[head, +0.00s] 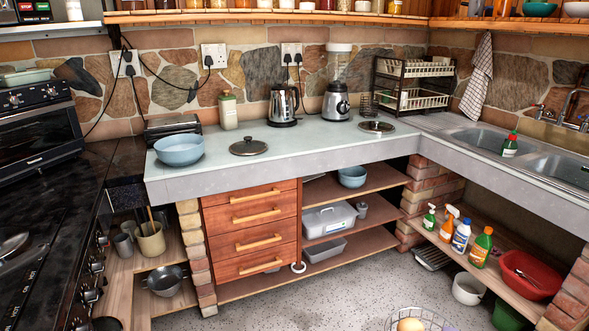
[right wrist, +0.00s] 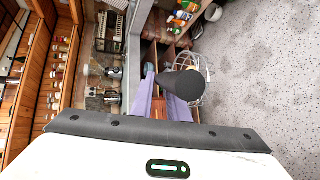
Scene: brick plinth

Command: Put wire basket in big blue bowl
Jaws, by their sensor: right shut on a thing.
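The wire basket (head: 426,318) is at the bottom edge of the head view, cut off by the frame, with a round yellowish thing inside. It also shows in the right wrist view (right wrist: 206,90), partly behind a dark cone-like shape. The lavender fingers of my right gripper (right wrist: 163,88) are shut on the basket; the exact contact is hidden. The basket appears held up in front of the counter, above the floor. The big blue bowl (head: 179,151) stands upright at the counter's left front corner, and looks empty. My left gripper is not in view.
A pan lid (head: 248,147) lies right of the bowl, and a toaster-like black appliance (head: 172,127) is behind it. A smaller blue bowl (head: 352,177) is on the shelf below. The counter's front edge (head: 330,158) is raised above open floor (head: 330,285).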

